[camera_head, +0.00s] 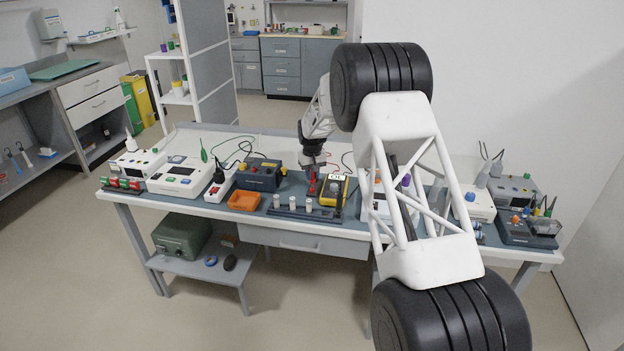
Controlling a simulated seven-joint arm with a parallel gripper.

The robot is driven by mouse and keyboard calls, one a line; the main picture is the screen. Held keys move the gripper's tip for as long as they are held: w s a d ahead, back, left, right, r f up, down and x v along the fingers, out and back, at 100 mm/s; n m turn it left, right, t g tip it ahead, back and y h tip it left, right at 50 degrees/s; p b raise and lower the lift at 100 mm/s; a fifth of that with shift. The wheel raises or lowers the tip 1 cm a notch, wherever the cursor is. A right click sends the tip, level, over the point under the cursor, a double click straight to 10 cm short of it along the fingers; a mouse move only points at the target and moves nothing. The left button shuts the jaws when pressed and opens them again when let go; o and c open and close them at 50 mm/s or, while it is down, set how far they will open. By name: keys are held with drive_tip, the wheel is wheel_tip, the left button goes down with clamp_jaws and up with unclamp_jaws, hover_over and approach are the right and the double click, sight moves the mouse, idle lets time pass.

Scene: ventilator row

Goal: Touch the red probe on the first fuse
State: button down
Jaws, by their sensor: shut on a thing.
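My gripper (313,168) points down over the workbench, shut on the red probe (312,184). The probe is behind the row of fuses, beside the yellow multimeter (333,191), whose display reads "OL". Several white fuses stand upright on a dark strip (298,214) at the bench's front edge; the leftmost fuse (276,201) is left of the probe. The probe appears apart from this fuse. Its tip is too small to make out. A dark upright piece (338,207) stands at the right end of the strip.
An orange tray (244,201) lies left of the fuses, with a dark blue box (262,174) behind it. White devices (181,177) fill the bench's left side. My arm hides part of the right side, where more devices (514,188) stand.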

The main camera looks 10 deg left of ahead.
drive_tip(key=shift+r, duration=0.65)
drive_tip(key=shift+r, duration=1)
wheel_tip(320, 180, up, 7)
hover_over(276, 196)
drive_tip(key=shift+f, duration=0.1)
drive_tip(key=shift+f, duration=0.15)
drive_tip(key=shift+f, duration=2.25)
drive_tip(key=shift+f, duration=0.5)
idle(1.0)
drive_tip(key=shift+r, duration=0.1)
